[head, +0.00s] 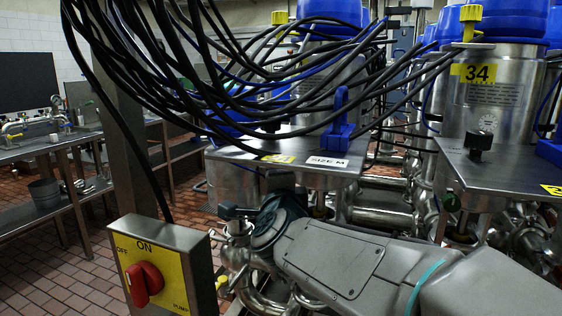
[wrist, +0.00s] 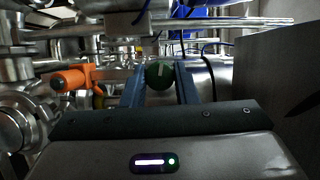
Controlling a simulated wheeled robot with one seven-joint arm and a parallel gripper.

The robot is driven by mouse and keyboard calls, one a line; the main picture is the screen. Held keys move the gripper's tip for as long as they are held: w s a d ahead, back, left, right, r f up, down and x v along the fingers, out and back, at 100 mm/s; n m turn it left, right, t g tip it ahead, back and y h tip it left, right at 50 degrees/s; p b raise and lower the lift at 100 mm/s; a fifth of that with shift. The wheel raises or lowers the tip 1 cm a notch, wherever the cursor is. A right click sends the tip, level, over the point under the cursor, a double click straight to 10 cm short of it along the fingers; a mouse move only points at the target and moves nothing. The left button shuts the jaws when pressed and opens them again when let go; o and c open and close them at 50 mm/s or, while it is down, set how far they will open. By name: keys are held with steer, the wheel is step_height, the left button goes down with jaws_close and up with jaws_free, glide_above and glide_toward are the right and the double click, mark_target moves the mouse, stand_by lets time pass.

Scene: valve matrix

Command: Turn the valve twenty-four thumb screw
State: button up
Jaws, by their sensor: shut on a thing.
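In the wrist view my gripper (wrist: 159,84) has its two blue-grey fingers on either side of a round dark green knob (wrist: 159,73) and is shut on it. The knob, a thumb screw with a pale mark on its face, sits between the fingertips. In the head view my arm reaches in from the lower right to below the front edge of a steel valve plate (head: 340,176). This plate bears a yellow number tag (head: 278,158), too unclear to read for sure, and a SIZE M label. The gripped screw cannot be made out in the head view.
A switch box (head: 160,268) with a red knob stands at lower left by a steel post (head: 118,130). Black cables (head: 240,85) hang over the plate. A valve marked 34 (head: 476,73) stands right. An orange-handled fitting (wrist: 75,79) is left of my fingers; a grey panel (wrist: 280,75) is right.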

steer(key=shift+r+n+g+p, duration=0.25)
steer(key=shift+n+p, duration=0.45)
steer(key=shift+p, duration=0.5)
steer(key=shift+f+p, duration=0.15)
steer(key=shift+p, duration=0.25)
steer(key=shift+f+n, duration=0.1)
steer(key=shift+n, duration=0.2)
steer(key=o, duration=1)
steer(key=shift+s, duration=0.1)
